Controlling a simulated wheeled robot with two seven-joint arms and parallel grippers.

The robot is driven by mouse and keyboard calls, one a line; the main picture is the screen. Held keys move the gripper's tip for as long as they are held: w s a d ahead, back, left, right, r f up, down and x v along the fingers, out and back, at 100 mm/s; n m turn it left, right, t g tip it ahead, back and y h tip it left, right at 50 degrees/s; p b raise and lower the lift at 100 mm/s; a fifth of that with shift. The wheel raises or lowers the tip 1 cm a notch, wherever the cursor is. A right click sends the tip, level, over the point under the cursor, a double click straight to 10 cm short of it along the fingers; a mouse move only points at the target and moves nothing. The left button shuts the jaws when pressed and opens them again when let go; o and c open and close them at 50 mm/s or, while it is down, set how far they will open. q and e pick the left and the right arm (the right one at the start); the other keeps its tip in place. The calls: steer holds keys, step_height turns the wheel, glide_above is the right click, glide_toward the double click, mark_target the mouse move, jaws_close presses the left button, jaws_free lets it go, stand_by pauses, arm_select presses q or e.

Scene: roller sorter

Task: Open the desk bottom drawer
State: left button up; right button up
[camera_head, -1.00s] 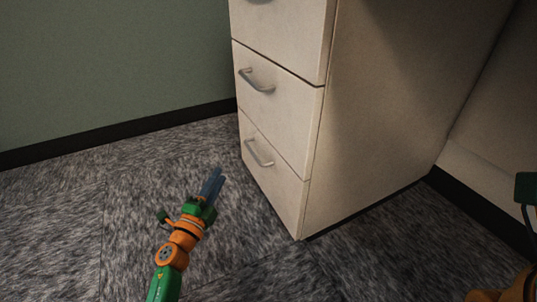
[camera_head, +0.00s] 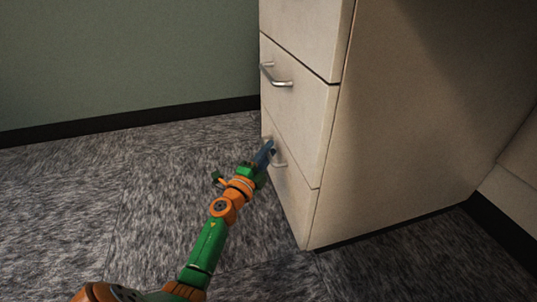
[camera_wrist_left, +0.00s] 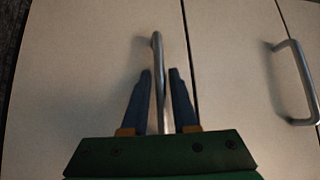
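The beige desk's bottom drawer (camera_head: 290,195) is shut, its front flush with the one above. Its metal bar handle (camera_wrist_left: 158,60) runs between the two dark blue fingers of my left gripper (camera_wrist_left: 161,85) in the left wrist view. The fingers are apart, one on each side of the bar, with a small gap to it. In the head view the left gripper (camera_head: 268,150) is at the drawer front and partly hides the handle (camera_head: 279,160). My right gripper is not in view.
The middle drawer (camera_head: 300,100) above is shut, and its handle (camera_head: 276,78) also shows in the left wrist view (camera_wrist_left: 301,85). A green wall (camera_head: 120,60) stands behind. Grey carpet (camera_head: 130,200) in front of the drawers is clear.

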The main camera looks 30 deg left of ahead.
arm_select(q)
jaws_close()
stand_by(1.4)
